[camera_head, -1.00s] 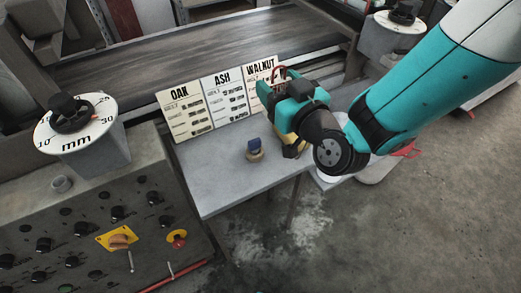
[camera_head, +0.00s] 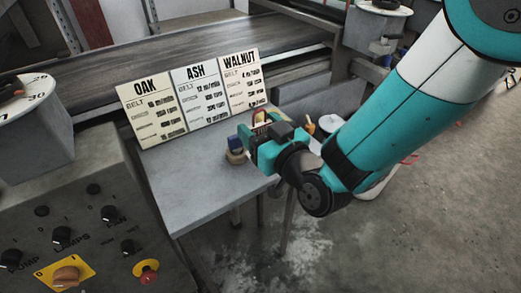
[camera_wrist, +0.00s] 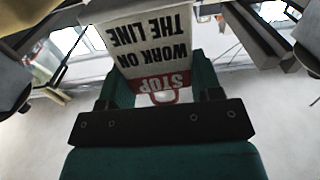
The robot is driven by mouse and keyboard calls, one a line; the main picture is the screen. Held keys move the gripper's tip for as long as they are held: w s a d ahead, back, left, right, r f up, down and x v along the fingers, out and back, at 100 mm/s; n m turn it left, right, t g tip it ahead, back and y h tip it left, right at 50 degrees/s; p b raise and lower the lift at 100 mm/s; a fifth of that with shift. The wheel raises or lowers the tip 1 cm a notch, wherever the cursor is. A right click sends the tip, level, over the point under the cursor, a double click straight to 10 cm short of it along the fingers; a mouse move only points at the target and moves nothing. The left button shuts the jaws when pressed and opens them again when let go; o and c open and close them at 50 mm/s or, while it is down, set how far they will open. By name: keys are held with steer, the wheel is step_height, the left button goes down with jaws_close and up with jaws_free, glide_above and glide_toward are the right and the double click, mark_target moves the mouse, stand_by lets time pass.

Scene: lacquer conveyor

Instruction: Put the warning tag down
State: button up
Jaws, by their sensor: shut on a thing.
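The warning tag (camera_wrist: 150,40) is a white card with a red STOP band and a red loop. In the wrist view it appears upside down between my two fingers. My gripper (camera_wrist: 160,92) is shut on it. In the head view my gripper (camera_head: 258,140) is over the right part of the grey side table (camera_head: 195,190). Only a red bit, probably the tag's loop, shows above the gripper there; the rest of the tag is hidden. I cannot tell whether the tag touches the table.
A small blue-topped object with a tan base (camera_head: 237,152) stands just left of my gripper. OAK (camera_head: 153,110), ASH (camera_head: 201,95) and WALNUT (camera_head: 241,82) cards lean at the table's back. The table's left and front are bare. A control panel (camera_head: 75,235) stands at left.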

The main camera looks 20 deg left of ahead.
steer(key=shift+f+b, duration=1.3)
steer(key=shift+f, duration=0.6)
steer(key=shift+f, duration=0.15)
steer(key=o, duration=0.9)
